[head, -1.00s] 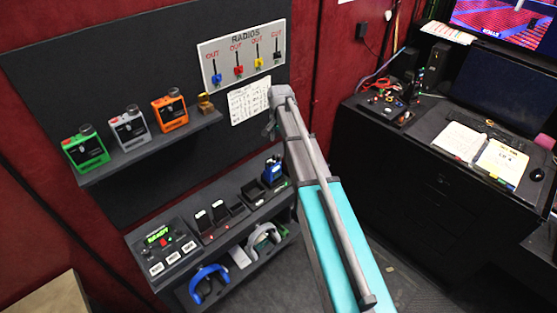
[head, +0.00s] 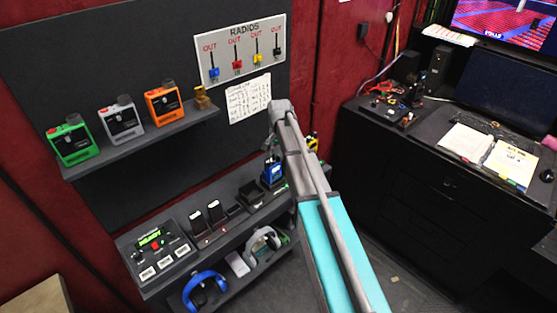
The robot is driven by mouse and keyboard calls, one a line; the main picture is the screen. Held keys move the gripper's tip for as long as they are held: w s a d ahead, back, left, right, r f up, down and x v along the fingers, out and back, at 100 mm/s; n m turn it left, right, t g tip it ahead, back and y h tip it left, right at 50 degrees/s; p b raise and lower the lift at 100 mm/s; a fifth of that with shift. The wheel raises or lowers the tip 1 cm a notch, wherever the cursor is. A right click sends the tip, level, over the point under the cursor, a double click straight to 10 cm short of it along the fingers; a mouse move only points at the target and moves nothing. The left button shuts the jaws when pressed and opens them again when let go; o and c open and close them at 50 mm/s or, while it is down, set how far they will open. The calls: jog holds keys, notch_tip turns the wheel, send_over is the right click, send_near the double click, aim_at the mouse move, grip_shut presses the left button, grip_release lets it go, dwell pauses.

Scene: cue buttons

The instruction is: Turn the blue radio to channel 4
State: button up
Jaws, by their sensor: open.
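The blue radio (head: 272,174) stands upright in the charger row on the lower shelf, just left of my arm. It is small in the head view, and its channel knob and setting cannot be read. My arm rises from the bottom right, with its grey upper joint in front of the panel.
Green (head: 72,140), grey (head: 122,120) and orange (head: 164,104) radios stand on the upper shelf (head: 150,136). A radios board (head: 240,50) hangs above. Blue headphones (head: 204,288) lie below the charger row. A black desk (head: 400,165) stands at right; floor between is clear.

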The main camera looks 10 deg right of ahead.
jog(key=shift+f+b, duration=0.4)
jog(key=shift+f, duration=0.3)
jog(key=shift+c, duration=0.3)
